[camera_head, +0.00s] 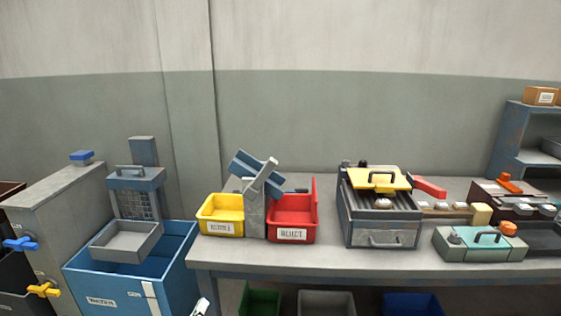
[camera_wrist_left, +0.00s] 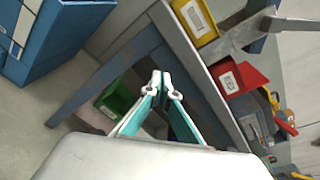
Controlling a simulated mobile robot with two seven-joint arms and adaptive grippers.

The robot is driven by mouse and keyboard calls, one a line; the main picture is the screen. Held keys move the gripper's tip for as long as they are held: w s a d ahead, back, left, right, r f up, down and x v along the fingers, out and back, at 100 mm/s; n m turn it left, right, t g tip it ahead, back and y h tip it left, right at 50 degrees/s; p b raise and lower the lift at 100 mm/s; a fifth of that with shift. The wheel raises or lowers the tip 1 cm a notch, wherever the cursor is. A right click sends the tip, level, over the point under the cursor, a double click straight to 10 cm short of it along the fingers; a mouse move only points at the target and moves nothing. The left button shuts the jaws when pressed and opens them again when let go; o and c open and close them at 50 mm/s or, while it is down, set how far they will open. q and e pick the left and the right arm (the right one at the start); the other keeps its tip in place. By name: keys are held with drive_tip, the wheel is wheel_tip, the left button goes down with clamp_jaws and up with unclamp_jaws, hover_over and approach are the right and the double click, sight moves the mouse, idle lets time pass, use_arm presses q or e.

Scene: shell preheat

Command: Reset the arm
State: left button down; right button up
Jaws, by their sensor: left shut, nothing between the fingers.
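My left gripper (camera_head: 200,307) shows only as a small white tip at the bottom edge of the head view, in front of the table's left end. In the left wrist view its fingers (camera_wrist_left: 157,82) meet at their tips, shut and empty. They are over the floor beside the table's front edge, touching nothing that I can see. Most of the left arm is out of the head view. My right gripper shows in neither view.
The table (camera_head: 330,261) carries a yellow bin (camera_head: 219,204), a red bin (camera_head: 291,209), a grey heater-like box (camera_head: 385,228) and a teal case (camera_head: 478,246). A blue bin (camera_head: 115,285) stands left. Green (camera_head: 259,301), grey and blue bins sit underneath.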

use_arm(q)
drive_tip(key=s+d+f+n+g, duration=0.1)
drive_tip(key=s+f+n, duration=0.3)
drive_tip(key=s+n, duration=0.4)
drive_tip(key=s+d+f+n+g+h, duration=0.1)
drive_tip(key=s+d+f+n+g, duration=0.1)
drive_tip(key=s+n, duration=0.6)
drive_tip(key=s+d+f+n+g, duration=0.1)
drive_tip(key=s+f+n, duration=0.4)
drive_tip(key=s, duration=0.8)
drive_tip(key=n+g, duration=0.1)
drive_tip(key=n, duration=0.2)
drive_tip(key=shift+d+f+g, duration=0.25)
drive_tip(key=shift+f+g, duration=0.05)
